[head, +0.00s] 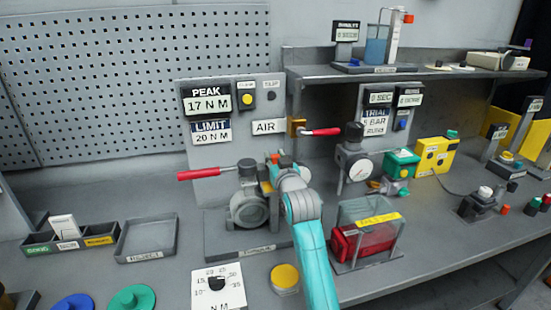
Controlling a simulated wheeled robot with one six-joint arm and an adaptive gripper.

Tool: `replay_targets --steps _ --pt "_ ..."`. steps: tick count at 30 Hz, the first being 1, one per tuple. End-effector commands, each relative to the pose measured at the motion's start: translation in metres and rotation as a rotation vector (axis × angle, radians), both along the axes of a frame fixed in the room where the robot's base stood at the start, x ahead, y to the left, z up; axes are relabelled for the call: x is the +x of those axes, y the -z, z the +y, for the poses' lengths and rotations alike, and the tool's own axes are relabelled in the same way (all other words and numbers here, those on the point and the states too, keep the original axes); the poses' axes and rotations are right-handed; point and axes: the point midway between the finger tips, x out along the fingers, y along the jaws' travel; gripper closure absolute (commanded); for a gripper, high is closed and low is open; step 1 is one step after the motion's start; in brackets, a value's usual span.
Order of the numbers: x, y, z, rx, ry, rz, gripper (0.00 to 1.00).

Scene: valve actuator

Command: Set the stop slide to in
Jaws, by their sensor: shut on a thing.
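The valve rig (246,208) stands on a grey base plate (228,247) in the middle of the bench. A red lever (206,174) sticks out to its left. My gripper (275,175) is at the right side of the valve rig's top, shut on a small part there. My wrist hides most of that part. Small orange-red and yellow bits show around my fingers. I cannot make out the stop slide or its position clearly.
A gauge (356,168) and a clear box with red contents (365,236) stand to the right. A dial card (217,287) and yellow button (285,277) lie in front.

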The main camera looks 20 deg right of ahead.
Motion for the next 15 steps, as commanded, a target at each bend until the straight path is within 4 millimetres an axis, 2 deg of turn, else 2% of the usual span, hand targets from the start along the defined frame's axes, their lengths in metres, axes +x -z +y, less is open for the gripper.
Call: replay_targets --steps 6,12,13,15 --pt "0.000 0.000 0.021 0.001 -0.002 0.002 1.00" --pt "0.000 0.001 0.020 0.001 0.000 0.002 1.00" --pt "0.000 0.001 0.020 0.001 0.000 0.002 0.68" --pt "0.000 0.000 0.020 0.001 0.000 0.002 0.50"
